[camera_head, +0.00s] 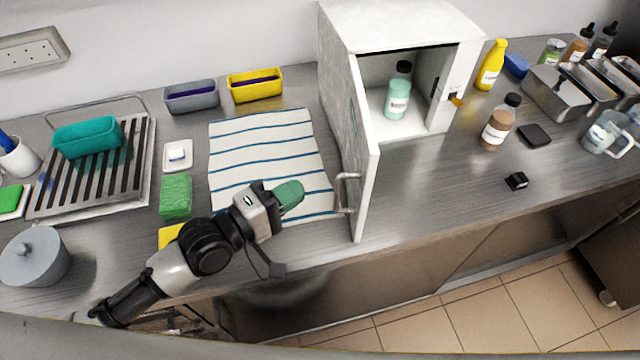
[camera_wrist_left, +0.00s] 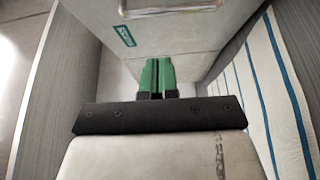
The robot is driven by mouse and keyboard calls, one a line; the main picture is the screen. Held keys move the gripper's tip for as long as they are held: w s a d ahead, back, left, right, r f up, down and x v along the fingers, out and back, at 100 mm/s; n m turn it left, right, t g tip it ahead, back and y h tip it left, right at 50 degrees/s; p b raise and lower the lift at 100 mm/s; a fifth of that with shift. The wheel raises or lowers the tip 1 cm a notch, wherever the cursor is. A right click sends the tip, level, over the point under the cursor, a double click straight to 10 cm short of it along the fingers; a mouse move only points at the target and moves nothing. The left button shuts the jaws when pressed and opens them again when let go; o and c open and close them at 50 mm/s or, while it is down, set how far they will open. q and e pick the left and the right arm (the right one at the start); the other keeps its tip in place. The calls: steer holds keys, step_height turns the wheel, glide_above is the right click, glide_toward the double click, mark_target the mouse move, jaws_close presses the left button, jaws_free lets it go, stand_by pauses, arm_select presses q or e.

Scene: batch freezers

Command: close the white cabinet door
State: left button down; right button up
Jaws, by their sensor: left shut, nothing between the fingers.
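The white cabinet (camera_head: 400,25) stands on the steel counter against the wall. Its door (camera_head: 358,140) is swung wide open toward the front, with a metal handle (camera_head: 346,193) on its left-hand face. Inside the cabinet is a mint-green bottle (camera_head: 397,95) with a black cap. My left gripper (camera_head: 297,190), with green fingertips, is shut and empty, over the striped cloth to the left of the handle. In the left wrist view the shut fingers (camera_wrist_left: 157,76) point at the door face (camera_wrist_left: 180,45), with the handle (camera_wrist_left: 170,10) at the top edge. Contact cannot be told. My right gripper is not in view.
A striped cloth (camera_head: 262,150) lies left of the door. A green sponge (camera_head: 175,196) and drying rack (camera_head: 60,195) are further left. Right of the cabinet stand a yellow bottle (camera_head: 490,68) and a brown bottle (camera_head: 499,125). The counter just right of the door is clear.

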arm_select(q)
steer(key=shift+w+d+p, duration=0.15)
steer(key=shift+d+p, duration=0.75)
steer(key=shift+d, duration=1.45)
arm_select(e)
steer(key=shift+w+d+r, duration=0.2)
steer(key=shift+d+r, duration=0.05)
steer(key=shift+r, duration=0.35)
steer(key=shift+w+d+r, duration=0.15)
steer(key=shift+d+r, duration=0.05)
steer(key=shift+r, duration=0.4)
arm_select(q)
steer(key=shift+d, duration=0.1)
